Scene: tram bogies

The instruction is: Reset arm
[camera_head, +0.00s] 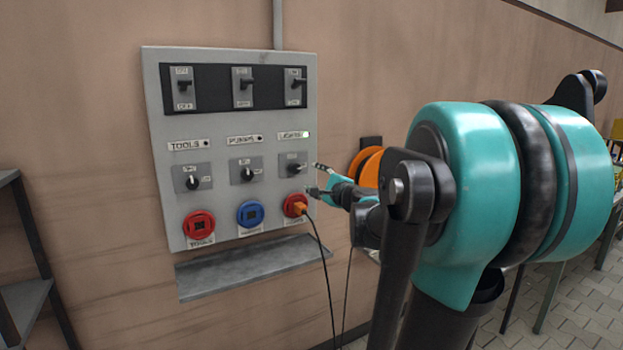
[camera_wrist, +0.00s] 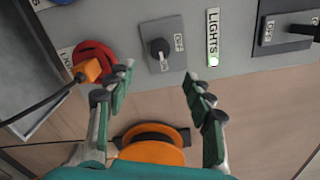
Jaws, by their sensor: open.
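My gripper (camera_head: 315,180) is at the right edge of the grey wall panel (camera_head: 222,120), in front of the lights column. In the wrist view my gripper (camera_wrist: 160,92) is open and empty, its two fingers apart. The lights rotary switch (camera_wrist: 159,48) shows beyond and between the fingertips. It also shows in the head view (camera_head: 292,168). An orange plug (camera_wrist: 90,70) with a black cable sits in the red lights socket (camera_wrist: 95,55), close to the left finger.
The panel also has several breaker switches on top (camera_head: 243,86), a red tools socket (camera_head: 199,225) and a blue socket (camera_head: 250,213). A grey shelf (camera_head: 252,268) juts out below. An orange cable reel (camera_head: 367,168) hangs right of the panel. A metal rack (camera_head: 22,290) stands at left.

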